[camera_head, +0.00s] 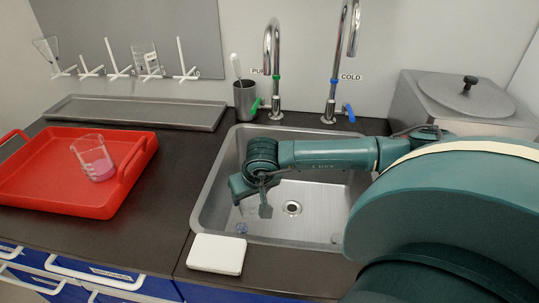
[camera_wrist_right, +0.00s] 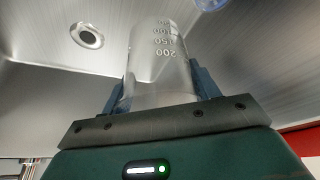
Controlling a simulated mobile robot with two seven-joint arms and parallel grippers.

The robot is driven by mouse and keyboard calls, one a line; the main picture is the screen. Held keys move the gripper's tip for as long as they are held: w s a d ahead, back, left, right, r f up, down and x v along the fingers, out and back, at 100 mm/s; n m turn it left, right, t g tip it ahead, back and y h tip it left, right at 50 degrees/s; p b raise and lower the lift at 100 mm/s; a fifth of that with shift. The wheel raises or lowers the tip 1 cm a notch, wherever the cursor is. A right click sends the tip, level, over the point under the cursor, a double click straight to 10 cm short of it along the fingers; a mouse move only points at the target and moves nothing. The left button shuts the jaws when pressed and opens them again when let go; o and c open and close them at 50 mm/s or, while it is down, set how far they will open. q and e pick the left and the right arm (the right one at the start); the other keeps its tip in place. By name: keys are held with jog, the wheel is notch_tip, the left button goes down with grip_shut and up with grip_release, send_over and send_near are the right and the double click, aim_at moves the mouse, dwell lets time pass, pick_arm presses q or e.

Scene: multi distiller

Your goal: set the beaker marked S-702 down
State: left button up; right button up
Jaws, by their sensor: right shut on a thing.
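My right gripper (camera_head: 252,200) reaches into the sink from the right, its fingers pointing down. In the right wrist view it is shut on a clear, empty-looking glass beaker (camera_wrist_right: 160,60), gripped by its sides. White graduation numbers up to 200 show on it; no S-702 mark is readable. In the head view this beaker is mostly hidden by the gripper and hard to make out. It is over the metal sink basin (camera_head: 325,205); I cannot tell whether it touches the floor. My left gripper is out of view.
A red tray (camera_head: 40,196) at left holds a tilted-looking beaker with pink liquid (camera_head: 93,160). Wall pegs (camera_head: 120,72) carry glassware. A long grey metal tray (camera_head: 135,112) lies behind. Two taps (camera_head: 272,60) stand behind the sink. A white pad (camera_head: 216,254) lies at its front edge. Counter between tray and sink is clear.

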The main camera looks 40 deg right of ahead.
aim_at(258, 200)
notch_tip(258, 200, down, 8)
jog(key=shift+r, duration=0.15)
dwell(0.3)
jog(key=shift+b, duration=0.3)
jog(key=o, duration=1)
jog(key=shift+r+p, duration=0.2)
jog(key=shift+p, duration=0.1)
jog(key=v, duration=1.1)
jog(key=shift+s+a+r, duration=0.1)
jog(key=shift+s+r, duration=0.2)
